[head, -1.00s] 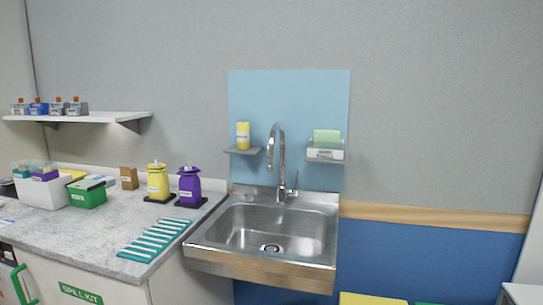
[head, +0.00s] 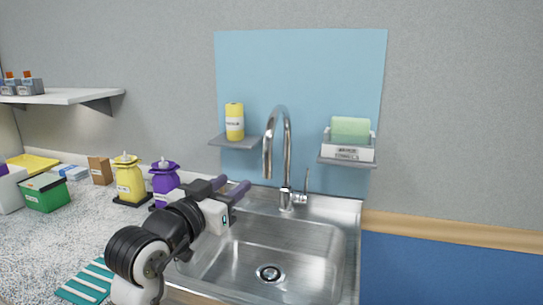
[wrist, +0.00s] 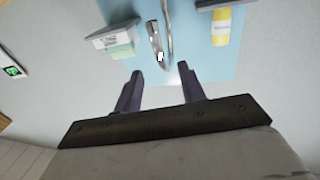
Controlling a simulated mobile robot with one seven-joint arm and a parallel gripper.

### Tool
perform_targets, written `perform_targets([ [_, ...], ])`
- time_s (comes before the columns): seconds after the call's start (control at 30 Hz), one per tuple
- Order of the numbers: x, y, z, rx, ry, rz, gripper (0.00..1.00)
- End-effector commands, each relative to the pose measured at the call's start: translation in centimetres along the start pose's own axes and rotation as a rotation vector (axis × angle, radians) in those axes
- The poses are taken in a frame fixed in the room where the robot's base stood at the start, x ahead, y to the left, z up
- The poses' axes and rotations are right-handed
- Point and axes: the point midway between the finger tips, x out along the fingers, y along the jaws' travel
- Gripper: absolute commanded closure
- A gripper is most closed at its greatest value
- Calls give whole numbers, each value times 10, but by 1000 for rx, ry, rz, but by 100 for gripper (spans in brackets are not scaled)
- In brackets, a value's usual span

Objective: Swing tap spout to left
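The chrome tap stands at the back of the sink, with a tall arched spout (head: 288,145). Its outlet end hangs toward the front and slightly left in the head view. A small lever (head: 307,185) rises at the right of its base. My gripper (head: 233,185) is over the left part of the sink, to the left of and a little below the outlet. Its two dark fingers are apart with nothing between them. In the wrist view the spout (wrist: 157,40) shows beyond the open fingertips (wrist: 160,71), with no contact visible.
The steel sink (head: 335,255) lies below. Small shelves hold a yellow bottle (head: 234,121) left of the spout and a white box with a green sponge (head: 350,130) right of it. Purple (head: 164,180) and yellow (head: 130,182) dispensers stand on the left counter.

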Motion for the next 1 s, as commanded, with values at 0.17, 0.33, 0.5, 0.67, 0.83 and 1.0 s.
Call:
perform_targets([
  [0.17, 10, 5, 7, -3, -37, 26, 60],
  [0.33, 35, 6, 6, -4, -37, 26, 60],
  [0.5, 72, 7, 6, -5, -35, 25, 60],
  [0.67, 105, 8, 7, -4, -35, 25, 60],
  [0.83, 129, 8, 9, -4, -34, 23, 60],
  [1.0, 139, 8, 10, -2, -32, 22, 60],
])
